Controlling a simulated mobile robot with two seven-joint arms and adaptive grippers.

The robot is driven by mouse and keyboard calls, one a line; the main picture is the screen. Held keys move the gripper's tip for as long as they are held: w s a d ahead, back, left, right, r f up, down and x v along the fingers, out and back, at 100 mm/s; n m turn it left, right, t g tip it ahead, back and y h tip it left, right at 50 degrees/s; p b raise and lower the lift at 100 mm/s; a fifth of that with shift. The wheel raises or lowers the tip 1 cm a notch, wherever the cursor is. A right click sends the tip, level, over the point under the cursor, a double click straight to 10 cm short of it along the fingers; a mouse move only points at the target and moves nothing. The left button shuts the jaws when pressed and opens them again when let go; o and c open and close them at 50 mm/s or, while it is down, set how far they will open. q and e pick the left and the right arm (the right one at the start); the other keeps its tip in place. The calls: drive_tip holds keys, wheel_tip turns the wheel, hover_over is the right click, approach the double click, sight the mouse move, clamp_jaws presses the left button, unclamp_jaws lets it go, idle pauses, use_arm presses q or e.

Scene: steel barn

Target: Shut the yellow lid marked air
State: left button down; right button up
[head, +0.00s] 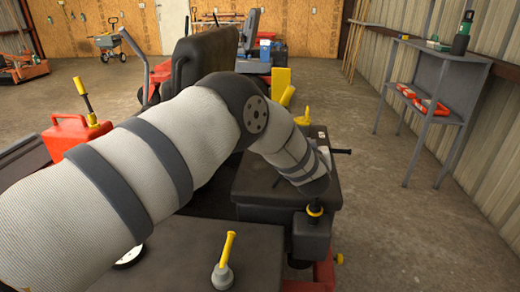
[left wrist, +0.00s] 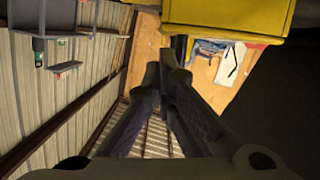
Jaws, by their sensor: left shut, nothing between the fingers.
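A large yellow surface (left wrist: 225,14) fills the top of the left wrist view, close to my left gripper (left wrist: 175,75). It may be the lid, but no marking is readable. The gripper's dark fingers meet at the tips, shut and empty, just below the yellow edge; I cannot tell whether they touch it. A small yellow part (head: 302,117) stands up on the machine behind the wrist. My right gripper is in neither view.
A yellow-topped post (head: 226,258) stands in front, and a yellow-ringed neck (head: 314,210) sits near my wrist. A red can (head: 73,135) stands left. A grey shelf table (head: 440,85) is at the right wall. The concrete floor between machine and table is clear.

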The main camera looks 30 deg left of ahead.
use_arm(q)
drive_tip(key=shift+w+d+f+b, duration=0.2)
drive_tip(key=shift+d+f+b, duration=0.15)
drive_tip(key=shift+f, duration=0.25)
drive_tip(key=shift+w+d+f+b, duration=0.2)
drive_tip(key=shift+d+f, duration=0.1)
drive_tip(key=shift+f, duration=0.3)
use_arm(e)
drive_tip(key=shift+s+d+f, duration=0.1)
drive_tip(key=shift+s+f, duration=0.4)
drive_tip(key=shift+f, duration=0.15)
use_arm(q)
drive_tip(key=shift+d, duration=0.1)
